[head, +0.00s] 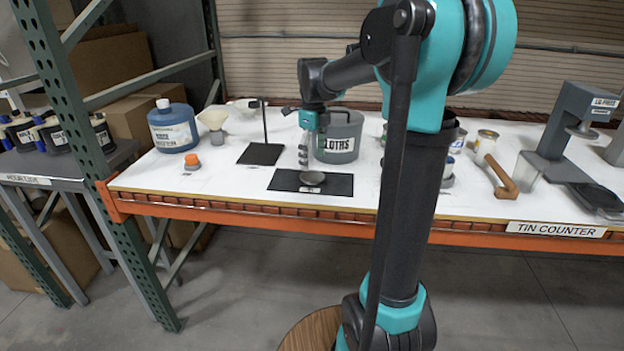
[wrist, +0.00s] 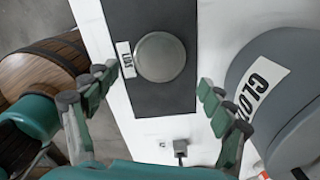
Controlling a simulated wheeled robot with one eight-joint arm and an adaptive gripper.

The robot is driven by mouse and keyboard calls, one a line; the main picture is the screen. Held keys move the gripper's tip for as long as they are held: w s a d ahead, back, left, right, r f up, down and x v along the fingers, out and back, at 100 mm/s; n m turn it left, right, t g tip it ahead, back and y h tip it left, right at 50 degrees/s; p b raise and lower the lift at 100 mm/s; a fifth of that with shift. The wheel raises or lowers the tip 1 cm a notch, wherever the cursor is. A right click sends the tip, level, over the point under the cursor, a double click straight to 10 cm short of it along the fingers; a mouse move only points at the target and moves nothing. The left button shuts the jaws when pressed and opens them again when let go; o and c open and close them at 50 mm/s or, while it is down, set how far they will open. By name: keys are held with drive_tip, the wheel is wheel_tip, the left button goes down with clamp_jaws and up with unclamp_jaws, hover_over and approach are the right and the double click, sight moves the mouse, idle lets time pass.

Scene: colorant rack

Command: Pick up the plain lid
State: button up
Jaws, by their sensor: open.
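The plain lid is a round grey metal disc (head: 312,178) lying on a black mat (head: 284,180) near the table's front edge. In the wrist view the lid (wrist: 160,56) lies flat on the dark mat (wrist: 150,100), beside a small white label. My gripper (head: 304,162) points down just above the lid in the head view. In the wrist view its two fingers (wrist: 154,84) are spread wide, with nothing between them. The lid shows ahead of the fingertips there, and I see no contact.
A grey tub marked CLOTHS (head: 338,136) stands close behind my gripper. A black stand with an upright rod (head: 262,154), an orange-capped item (head: 192,161) and a blue jug (head: 173,130) are to the left. A wooden-handled tool (head: 500,175) and a press (head: 560,135) are right.

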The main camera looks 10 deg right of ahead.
sight(313, 175)
drive_tip(key=shift+w+f, duration=0.15)
drive_tip(key=shift+f, duration=1.2)
drive_tip(key=shift+w+f, duration=0.1)
drive_tip(key=shift+f, duration=1.25)
drive_tip(key=shift+c, duration=0.2)
drive_tip(key=c, duration=0.6)
